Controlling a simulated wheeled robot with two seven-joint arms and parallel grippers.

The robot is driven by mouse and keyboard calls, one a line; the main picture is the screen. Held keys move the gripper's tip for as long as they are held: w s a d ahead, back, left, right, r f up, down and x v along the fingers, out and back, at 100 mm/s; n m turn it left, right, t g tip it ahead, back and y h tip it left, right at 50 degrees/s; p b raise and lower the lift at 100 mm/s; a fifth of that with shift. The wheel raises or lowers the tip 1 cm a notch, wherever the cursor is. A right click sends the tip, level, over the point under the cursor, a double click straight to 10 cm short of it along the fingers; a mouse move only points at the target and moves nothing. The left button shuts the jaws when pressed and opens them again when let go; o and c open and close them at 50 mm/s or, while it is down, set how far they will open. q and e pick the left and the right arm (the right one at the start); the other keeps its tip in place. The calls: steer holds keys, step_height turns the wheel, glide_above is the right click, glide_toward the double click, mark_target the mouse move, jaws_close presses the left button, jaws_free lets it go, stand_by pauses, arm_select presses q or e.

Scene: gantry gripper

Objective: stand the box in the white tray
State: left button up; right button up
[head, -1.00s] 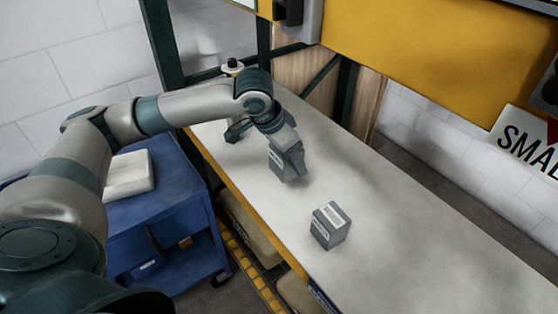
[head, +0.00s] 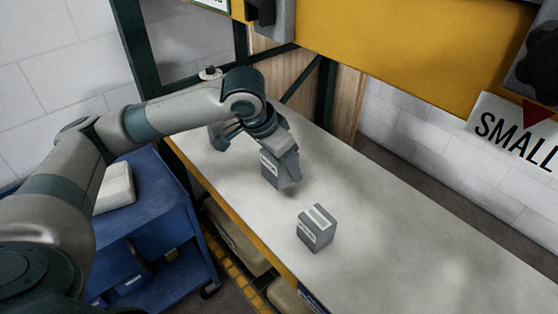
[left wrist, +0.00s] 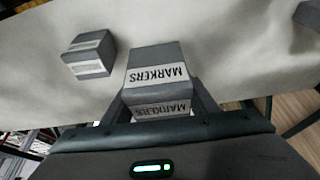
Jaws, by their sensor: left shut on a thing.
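A grey box (left wrist: 157,62) with a white label reading MARKERS is between the fingers of my left gripper (left wrist: 158,95) in the left wrist view. In the head view my left gripper (head: 283,172) points down, shut on this box (head: 269,171), low over the pale tabletop. I cannot tell whether the box touches the table. A second grey box (head: 316,229) with white labels stands apart on the table, nearer the front; it also shows in the left wrist view (left wrist: 89,55). I see no clear white tray; a white, tray-like thing (head: 117,187) lies on the blue cart. My right gripper is out of view.
The long table (head: 420,240) is clear to the right. The blue cart (head: 150,215) stands left of it, across a gap. A yellow beam (head: 400,50) and a SMALL sign (head: 515,132) hang above. A dark grey object (head: 219,137) is behind my gripper.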

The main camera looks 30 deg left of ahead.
arm_select(q)
steer(key=d+n, duration=0.1)
steer(key=d+f+n+y+b, duration=0.1)
steer(key=d+n, duration=0.1)
steer(key=shift+s, duration=0.2)
steer(key=shift+s+d+n+t+y, duration=0.1)
steer(key=shift+d+n+t+y, duration=0.25)
steer(key=shift+d+n, duration=0.45)
steer(key=shift+a, duration=0.2)
